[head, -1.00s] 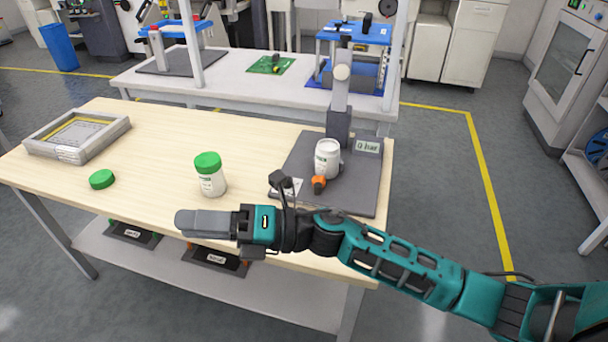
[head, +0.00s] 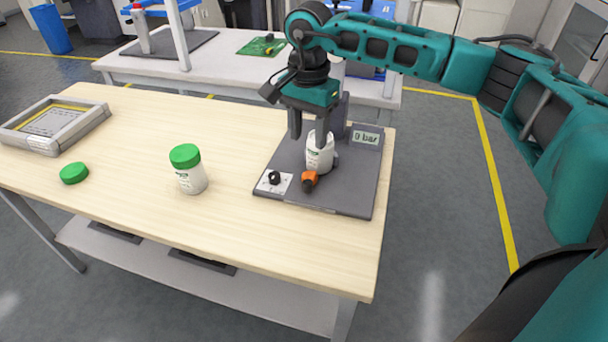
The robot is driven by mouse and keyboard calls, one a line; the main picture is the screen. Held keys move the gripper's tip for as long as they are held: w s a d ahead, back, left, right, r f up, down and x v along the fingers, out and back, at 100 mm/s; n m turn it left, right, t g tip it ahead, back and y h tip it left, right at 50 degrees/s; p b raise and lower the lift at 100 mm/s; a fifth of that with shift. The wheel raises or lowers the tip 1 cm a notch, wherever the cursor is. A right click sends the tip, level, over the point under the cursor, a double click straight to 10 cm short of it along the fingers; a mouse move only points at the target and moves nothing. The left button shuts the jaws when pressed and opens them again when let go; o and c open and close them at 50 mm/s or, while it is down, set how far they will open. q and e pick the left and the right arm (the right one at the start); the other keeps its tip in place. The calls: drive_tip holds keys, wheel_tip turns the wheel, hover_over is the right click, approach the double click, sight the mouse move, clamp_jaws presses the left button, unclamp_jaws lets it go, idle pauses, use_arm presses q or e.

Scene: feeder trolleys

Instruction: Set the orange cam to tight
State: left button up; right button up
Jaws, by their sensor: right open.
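The orange cam (head: 309,180) sits on the grey base plate (head: 345,195), just in front of a white container (head: 319,155). A dark piece sticks out from the cam toward the front of the table. My right gripper (head: 308,138) points down above the plate, open, with its fingers apart around the upper part of the white container. The right finger overlaps the container in the picture; I cannot tell if it touches. The gripper is behind and above the cam, apart from it. My left gripper is not in view.
A black knob on a white label (head: 274,181) lies left of the cam. A "0 bar" sign (head: 366,138) stands at the plate's back right. A green-lidded jar (head: 188,170), a loose green lid (head: 74,173) and a grey frame tray (head: 55,125) stand left. The table front is clear.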

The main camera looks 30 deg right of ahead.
sight(307, 182)
wheel_tip(307, 182, down, 12)
drive_tip(key=shift+a+f+b, duration=0.1)
drive_tip(key=shift+b, duration=0.5)
drive_tip(key=shift+c, duration=0.3)
clamp_jaws()
